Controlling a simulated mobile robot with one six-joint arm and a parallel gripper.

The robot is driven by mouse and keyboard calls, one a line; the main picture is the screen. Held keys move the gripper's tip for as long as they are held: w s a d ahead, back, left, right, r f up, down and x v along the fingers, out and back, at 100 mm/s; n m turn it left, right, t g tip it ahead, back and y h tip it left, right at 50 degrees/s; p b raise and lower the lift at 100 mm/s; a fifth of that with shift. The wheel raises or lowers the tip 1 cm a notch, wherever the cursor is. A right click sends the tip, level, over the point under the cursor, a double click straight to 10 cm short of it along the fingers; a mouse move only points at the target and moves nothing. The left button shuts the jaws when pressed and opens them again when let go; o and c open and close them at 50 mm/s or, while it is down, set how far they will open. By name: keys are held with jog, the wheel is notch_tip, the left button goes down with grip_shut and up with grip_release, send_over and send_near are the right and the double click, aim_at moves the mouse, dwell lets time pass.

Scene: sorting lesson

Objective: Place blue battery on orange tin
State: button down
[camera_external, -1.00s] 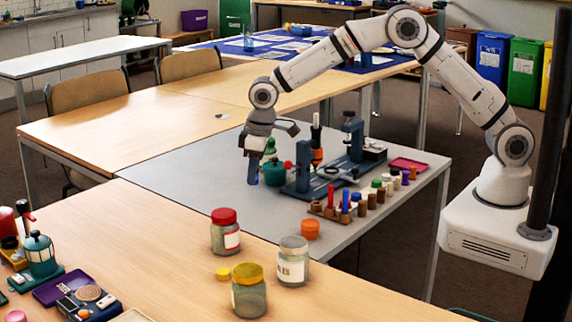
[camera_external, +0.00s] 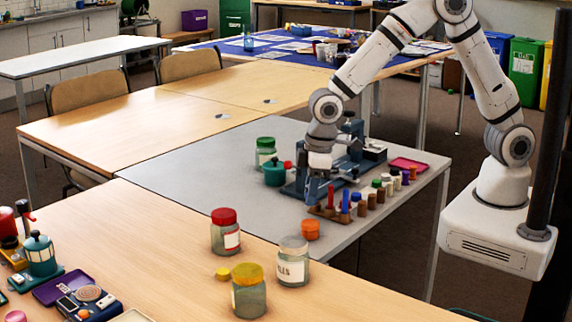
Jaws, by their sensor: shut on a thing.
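My gripper (camera_external: 314,180) is shut on the blue battery (camera_external: 311,192), which hangs upright below the fingers; fingers and battery are small and partly blend with the blue stand behind. The orange tin (camera_external: 310,231) stands on the grey table top in front of the gripper, lower in the picture. The battery is above and behind the tin in the picture, apart from it. Nothing shows on top of the tin.
A wooden rack (camera_external: 325,212) with red and blue sticks stands just right of the gripper, beside a row of small capped bottles (camera_external: 377,188). A blue stand (camera_external: 290,189) and teal pot (camera_external: 274,173) are behind. Jars (camera_external: 225,238) stand on the wooden table in front.

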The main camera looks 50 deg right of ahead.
aim_at(310, 222)
jog(key=shift+f, duration=2.3)
jog(key=shift+f, duration=0.2)
jog(key=c, duration=1.2)
grip_release()
notch_tip(310, 222, up, 12)
jog(key=s+d, duration=0.1)
jog(key=shift+s+d+r, duration=0.15)
